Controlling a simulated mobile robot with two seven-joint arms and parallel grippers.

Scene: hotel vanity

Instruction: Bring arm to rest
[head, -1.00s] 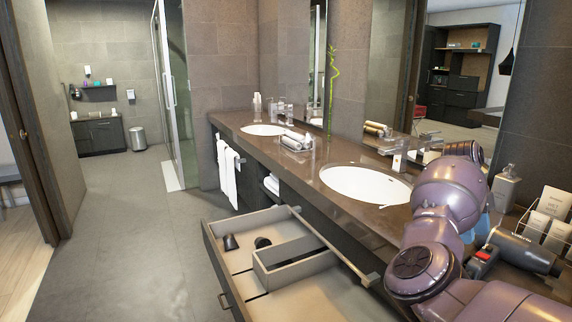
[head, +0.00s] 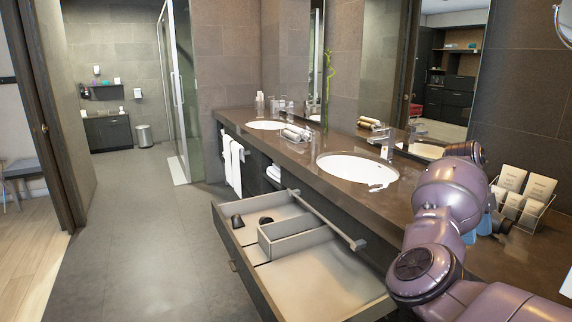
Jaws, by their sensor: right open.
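My right arm comes in from the lower right in purple segments and bends over the counter. My right gripper (head: 480,229) is mostly hidden behind this arm; only small blue parts show past the forearm. It is open, above or close to the counter at the right. I cannot see anything between its fingers. A small dark shape shows just right of the blue parts, too covered to name. My left arm and gripper are out of view.
The brown counter (head: 300,148) holds a near sink (head: 350,169), a far sink (head: 267,125) and rolled towels (head: 296,132). A card rack (head: 523,192) stands at the right. An open drawer (head: 325,285) with a divider box juts out below. Floor at left is clear.

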